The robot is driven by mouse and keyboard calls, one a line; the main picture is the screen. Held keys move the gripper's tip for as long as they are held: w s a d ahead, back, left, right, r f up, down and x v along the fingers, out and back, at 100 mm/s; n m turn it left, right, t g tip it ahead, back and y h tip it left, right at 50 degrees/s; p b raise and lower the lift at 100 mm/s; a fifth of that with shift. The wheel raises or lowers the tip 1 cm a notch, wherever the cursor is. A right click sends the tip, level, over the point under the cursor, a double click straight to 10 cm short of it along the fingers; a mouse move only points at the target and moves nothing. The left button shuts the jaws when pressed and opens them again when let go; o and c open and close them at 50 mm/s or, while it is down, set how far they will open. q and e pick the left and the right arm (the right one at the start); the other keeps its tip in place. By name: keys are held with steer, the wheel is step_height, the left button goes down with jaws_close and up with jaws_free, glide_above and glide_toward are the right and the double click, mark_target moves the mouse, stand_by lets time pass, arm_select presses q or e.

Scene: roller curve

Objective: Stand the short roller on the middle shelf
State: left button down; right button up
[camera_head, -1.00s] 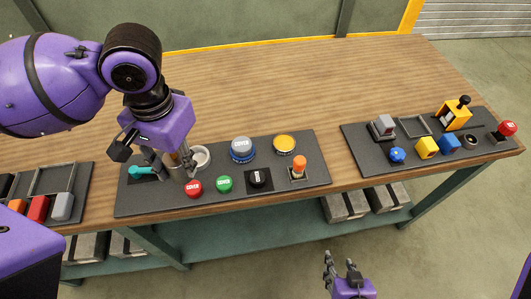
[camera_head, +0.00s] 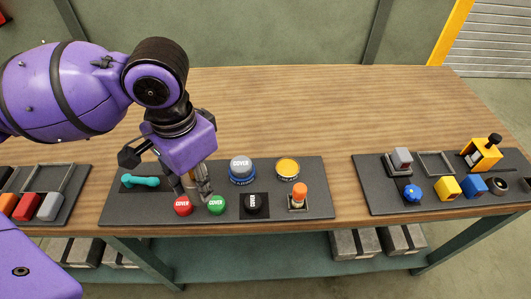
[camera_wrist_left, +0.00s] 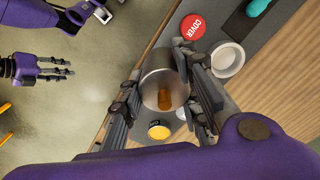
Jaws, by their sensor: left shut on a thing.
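My left gripper (camera_head: 193,193) is shut on a silvery cylinder, the short roller (camera_wrist_left: 160,82), which sits between its fingers in the left wrist view. In the head view the fingers mostly hide the roller, above the middle black mat near the red and green cover buttons. I cannot tell whether it touches the mat. Something orange shows within the roller's outline in the wrist view. My right gripper (camera_wrist_left: 66,68) is open and empty, off to the left in the wrist view. No middle shelf can be made out.
The middle mat (camera_head: 320,208) carries a red button (camera_head: 182,205), a green button (camera_head: 216,204), a blue-ringed button (camera_head: 241,172) and an orange switch (camera_head: 299,193). A teal handle (camera_head: 140,181) lies left. A white round dish (camera_wrist_left: 228,60) is beside the gripper. The wooden tabletop (camera_head: 300,110) behind is clear.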

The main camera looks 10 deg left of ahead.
arm_select(q)
steer(key=w, duration=0.1)
steer(key=w+f, duration=0.1)
steer(key=shift+w, duration=0.3)
steer(key=w+f, duration=0.2)
steer(key=w+f+b, duration=0.1)
steer(key=w+f, duration=0.1)
steer(key=f, duration=0.1)
steer(key=shift+w+a+f, duration=0.1)
steer(key=shift+w+a, duration=0.1)
steer(key=shift+w, duration=0.15)
steer(key=f, duration=0.3)
steer(key=shift+w+f+b, duration=0.15)
steer(key=shift+w+b, duration=0.05)
steer(key=shift+b, duration=0.2)
steer(key=shift+a, duration=0.1)
arm_select(e)
steer(key=shift+d+f, duration=0.2)
steer(key=shift+f, duration=0.55)
arm_select(q)
steer(key=shift+f, duration=0.2)
arm_select(e)
steer(key=shift+r, duration=0.15)
arm_select(q)
steer(key=c, duration=1.3)
jaws_free()
steer(key=shift+c, duration=0.2)
